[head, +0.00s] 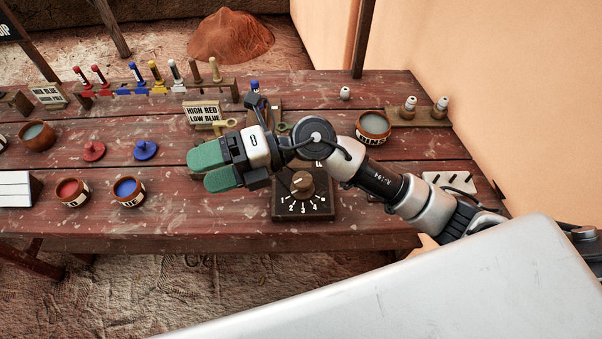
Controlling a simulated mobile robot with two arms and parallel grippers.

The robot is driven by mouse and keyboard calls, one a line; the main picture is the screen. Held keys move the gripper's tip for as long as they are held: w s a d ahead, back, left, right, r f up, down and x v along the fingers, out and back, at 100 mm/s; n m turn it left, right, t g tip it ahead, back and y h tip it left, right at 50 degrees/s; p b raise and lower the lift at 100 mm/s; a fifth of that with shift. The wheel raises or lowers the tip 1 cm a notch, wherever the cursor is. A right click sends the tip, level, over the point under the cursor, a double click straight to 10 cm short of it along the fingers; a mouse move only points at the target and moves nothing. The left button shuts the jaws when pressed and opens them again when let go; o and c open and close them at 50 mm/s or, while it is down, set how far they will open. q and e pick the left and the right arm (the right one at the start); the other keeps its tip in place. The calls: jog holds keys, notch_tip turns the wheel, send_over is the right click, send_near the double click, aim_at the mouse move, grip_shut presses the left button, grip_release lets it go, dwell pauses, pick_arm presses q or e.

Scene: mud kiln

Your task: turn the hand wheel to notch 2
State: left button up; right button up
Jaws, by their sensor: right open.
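A dark box with a brown round knob (302,184) and white numbers along its front edge stands near the table's front edge. It is the only numbered turning part I see, and I take it for the hand wheel. A pale mark shows on the knob, but I cannot tell which number it points to. My right gripper (209,167), with green fingers, is open and empty. It hangs over the table left of the knob, pointing left and apart from it. My right wrist hides the area just behind the knob. My left gripper is not in view.
Coloured handles stand in a rack (140,88) at the back. The table front between the blue pot and the dial box is clear.

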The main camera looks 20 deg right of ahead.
jog(key=d+f+n+g+h, duration=0.2)
jog(key=d+f+n+h, duration=0.15)
jog(key=f+h, duration=0.3)
jog(key=m+t+h, duration=0.1)
jog(key=t+h, duration=0.2)
jog(key=h, duration=0.8)
send_over(302, 178)
notch_tip(302, 178, down, 2)
jog(key=f, duration=0.1)
notch_tip(302, 178, down, 10)
jog(key=shift+r+p, duration=0.1)
jog(key=shift+p, duration=0.75)
jog(key=c, duration=0.9)
